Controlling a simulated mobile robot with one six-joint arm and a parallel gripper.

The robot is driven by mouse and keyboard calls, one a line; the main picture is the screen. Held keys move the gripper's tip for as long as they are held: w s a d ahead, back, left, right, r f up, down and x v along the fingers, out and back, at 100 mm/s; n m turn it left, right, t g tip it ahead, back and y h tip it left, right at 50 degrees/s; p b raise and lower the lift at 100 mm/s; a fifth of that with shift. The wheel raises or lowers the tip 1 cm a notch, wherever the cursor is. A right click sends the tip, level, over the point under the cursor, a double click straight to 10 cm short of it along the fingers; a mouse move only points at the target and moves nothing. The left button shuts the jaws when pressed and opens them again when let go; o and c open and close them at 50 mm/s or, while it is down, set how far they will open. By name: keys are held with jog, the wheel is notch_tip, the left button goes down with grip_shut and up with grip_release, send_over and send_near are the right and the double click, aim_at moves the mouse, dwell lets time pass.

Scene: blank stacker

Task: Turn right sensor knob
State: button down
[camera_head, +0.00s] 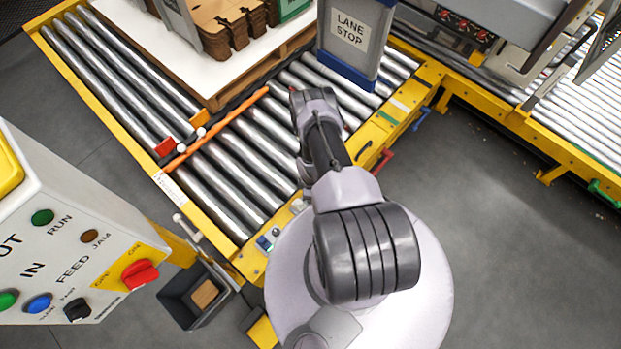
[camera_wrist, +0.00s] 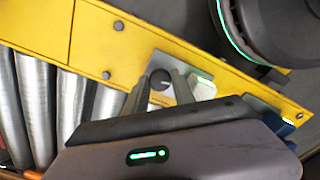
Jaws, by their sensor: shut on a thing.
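In the wrist view, a small round dark grey knob (camera_wrist: 160,78) sits on a pale metal plate (camera_wrist: 160,60) fixed to the yellow conveyor rail. My gripper (camera_wrist: 160,86) has a finger on each side of the knob and is shut on it. A pale block with a green light (camera_wrist: 203,83) is on the right side of the same plate. The knob's marking and exact angle are too small to read. In the head view my arm hides the gripper and the knob.
The yellow rail (camera_wrist: 100,45) runs beside metal rollers (camera_wrist: 33,105). A second sensor with a blue part (camera_wrist: 283,128) sits farther along it. In the head view, a control box (camera_head: 60,250) stands left, and a lane stop post (camera_head: 352,45) and loaded pallet (camera_head: 210,72) are behind.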

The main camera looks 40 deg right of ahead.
jog(key=m, duration=1.5)
jog(key=shift+m, duration=0.4)
jog(key=m, duration=0.4)
jog(key=shift+m, duration=0.7)
jog(key=c, duration=1.1)
grip_release()
jog(key=shift+o, duration=0.2)
